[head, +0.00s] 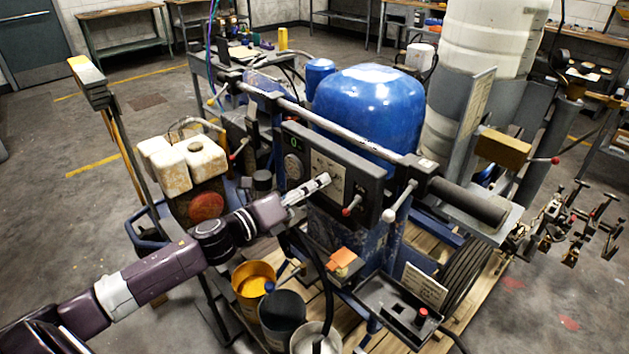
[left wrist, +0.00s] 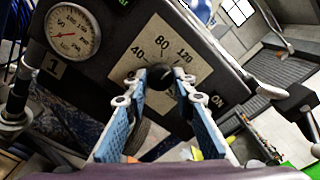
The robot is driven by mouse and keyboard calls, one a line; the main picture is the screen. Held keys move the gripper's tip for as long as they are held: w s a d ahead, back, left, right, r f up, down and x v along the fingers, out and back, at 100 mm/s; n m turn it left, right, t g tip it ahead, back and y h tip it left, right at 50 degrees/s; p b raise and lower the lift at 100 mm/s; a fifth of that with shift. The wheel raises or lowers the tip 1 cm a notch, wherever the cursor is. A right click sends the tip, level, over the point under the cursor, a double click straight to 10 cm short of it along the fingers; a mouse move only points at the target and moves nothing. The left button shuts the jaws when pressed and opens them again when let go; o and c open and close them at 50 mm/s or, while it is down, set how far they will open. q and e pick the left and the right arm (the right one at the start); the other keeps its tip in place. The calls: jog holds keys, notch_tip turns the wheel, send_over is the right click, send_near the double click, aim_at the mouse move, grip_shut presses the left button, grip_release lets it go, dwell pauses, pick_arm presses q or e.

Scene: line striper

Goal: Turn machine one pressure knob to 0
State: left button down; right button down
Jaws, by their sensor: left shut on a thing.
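The pressure knob (left wrist: 160,78) is a small black knob on a beige dial plate (left wrist: 180,40) marked 40, 80 and 120. My left gripper (left wrist: 160,82) has its two blue-padded fingers on either side of the knob and is shut on it. In the head view my left gripper (head: 322,182) reaches the front of the dark control panel (head: 362,185) and covers the knob. A round gauge (left wrist: 74,32) with a red needle sits left of the dial, above a label reading 1 (left wrist: 54,66). My right gripper does not show.
A blue tank (head: 370,105) stands behind. Buckets (head: 282,312) stand below my left arm.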

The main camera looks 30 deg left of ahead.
pick_arm(q)
jog(key=shift+n+p, duration=5.2)
jog(key=shift+n, duration=8.2)
jog(key=shift+f+n, duration=0.1)
jog(key=shift+n, duration=0.2)
jog(key=c, duration=1.6)
grip_release()
